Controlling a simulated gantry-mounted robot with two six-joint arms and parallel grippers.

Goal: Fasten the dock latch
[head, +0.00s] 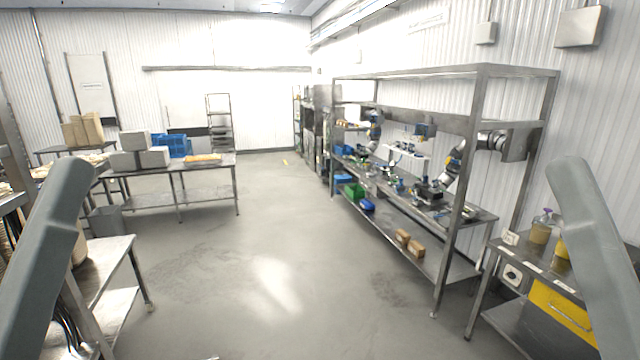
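I cannot make out a dock or a latch in the head view. A grey arm link of mine rises at the left edge and another at the right edge. Neither gripper shows in the picture, so I cannot see what they hold.
A steel rack (474,110) with small devices stands along the right wall. A side table (540,268) with jars and a yellow drawer (563,312) is at the near right. Steel tables (205,166) stand at the left, one with boxes. The grey floor (255,230) between is clear.

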